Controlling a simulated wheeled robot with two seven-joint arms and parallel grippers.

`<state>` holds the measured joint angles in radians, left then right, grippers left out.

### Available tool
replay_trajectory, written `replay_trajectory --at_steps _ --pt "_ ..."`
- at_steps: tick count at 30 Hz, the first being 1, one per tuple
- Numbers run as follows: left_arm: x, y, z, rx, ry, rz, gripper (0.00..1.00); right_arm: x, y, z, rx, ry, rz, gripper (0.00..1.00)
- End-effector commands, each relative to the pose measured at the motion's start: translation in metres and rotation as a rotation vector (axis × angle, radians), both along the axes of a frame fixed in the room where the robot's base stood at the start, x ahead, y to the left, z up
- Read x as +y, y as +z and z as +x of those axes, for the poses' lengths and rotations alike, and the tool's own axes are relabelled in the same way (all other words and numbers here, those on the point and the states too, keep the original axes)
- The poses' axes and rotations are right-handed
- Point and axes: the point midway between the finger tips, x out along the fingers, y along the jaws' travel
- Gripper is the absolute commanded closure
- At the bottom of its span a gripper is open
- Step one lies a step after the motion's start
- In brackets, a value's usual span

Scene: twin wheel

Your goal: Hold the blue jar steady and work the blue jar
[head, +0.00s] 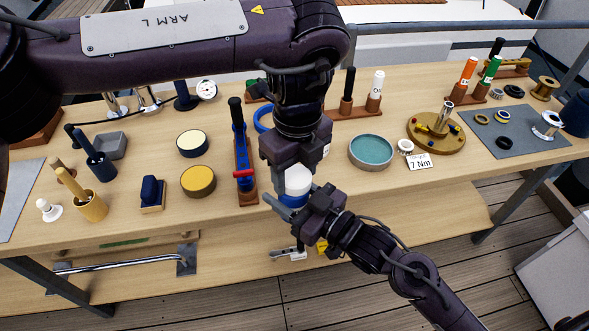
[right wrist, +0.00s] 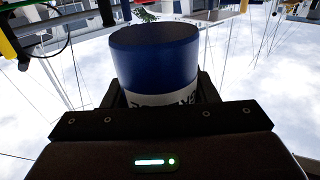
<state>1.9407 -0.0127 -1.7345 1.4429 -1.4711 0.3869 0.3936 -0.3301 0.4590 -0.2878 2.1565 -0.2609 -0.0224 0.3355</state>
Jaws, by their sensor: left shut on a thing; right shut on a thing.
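The blue jar (head: 292,200) is near the bench's front edge in the head view, with a white upper part (head: 298,180) above its blue body. My left gripper (head: 296,168) comes down from above and is shut on the jar's white upper part. My right gripper (head: 303,203) comes from the lower right and is shut on the jar lower down. In the right wrist view the jar (right wrist: 155,62) stands between the fingers, showing its blue wall and a white printed band. The grippers hide much of the jar, and whether it touches the bench is unclear.
A blue-handled tool on a wooden rack (head: 245,160) stands just left. Yellow (head: 198,180) and cream (head: 192,143) round tins lie further left. A teal round dish (head: 370,151) and a brass turntable (head: 436,133) are to the right. The front bench right of the jar is fairly clear.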

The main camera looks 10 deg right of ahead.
Motion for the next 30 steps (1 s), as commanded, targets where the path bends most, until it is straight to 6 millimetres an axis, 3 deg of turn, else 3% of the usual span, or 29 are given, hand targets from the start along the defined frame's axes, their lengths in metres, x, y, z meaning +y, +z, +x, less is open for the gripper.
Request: replay_trajectory --at_steps 1,19,30 --pt "-0.007 0.002 -0.001 -0.002 -0.012 -0.02 0.72 0.007 0.002 -0.005 -0.004 0.02 0.003 1.0" --pt "-0.004 0.002 0.0 -0.002 -0.007 -0.009 0.73 0.007 0.002 -0.005 -0.004 0.02 0.003 1.0" --pt "-0.004 0.014 0.001 -0.005 -0.005 -0.01 0.73 0.006 0.0 -0.005 0.001 0.019 0.0 1.0"
